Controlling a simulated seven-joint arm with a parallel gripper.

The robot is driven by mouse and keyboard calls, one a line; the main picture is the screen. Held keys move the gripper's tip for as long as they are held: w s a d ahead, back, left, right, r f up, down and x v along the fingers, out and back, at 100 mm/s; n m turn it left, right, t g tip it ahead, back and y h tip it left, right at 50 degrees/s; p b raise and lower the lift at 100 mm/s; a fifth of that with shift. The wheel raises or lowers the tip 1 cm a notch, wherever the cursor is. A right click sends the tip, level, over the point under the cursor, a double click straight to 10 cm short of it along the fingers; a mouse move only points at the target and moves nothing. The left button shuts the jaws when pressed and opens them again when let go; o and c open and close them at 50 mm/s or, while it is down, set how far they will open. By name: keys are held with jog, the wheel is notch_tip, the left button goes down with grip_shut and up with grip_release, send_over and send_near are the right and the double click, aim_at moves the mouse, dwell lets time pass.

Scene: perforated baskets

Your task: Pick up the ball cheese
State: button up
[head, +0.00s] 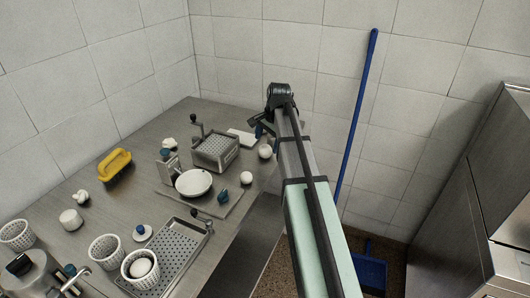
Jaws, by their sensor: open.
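A smooth white ball (265,151), which looks like the ball cheese, rests near the right edge of the steel table (140,190). My gripper (262,130) is at the end of the arm reaching in from the lower right. It is just above and behind the ball in the picture, apart from it as far as I can tell. The arm partly hides the gripper, and its jaws are small and dark; they are open and I see nothing held. Another white rounded piece (141,267) sits in a perforated white basket (127,268).
A perforated steel box with a crank (213,152), a white slab (241,137) and a board with a white disc (194,182) stand close by. A yellow brush (114,164), more baskets (104,248) and knotted white pieces (80,197) lie left. A blue pole (356,110) leans behind.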

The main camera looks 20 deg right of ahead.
aim_at(266, 147)
jog(key=x, duration=0.5)
jog(key=shift+w+r, duration=0.1)
jog(key=c, duration=1.2)
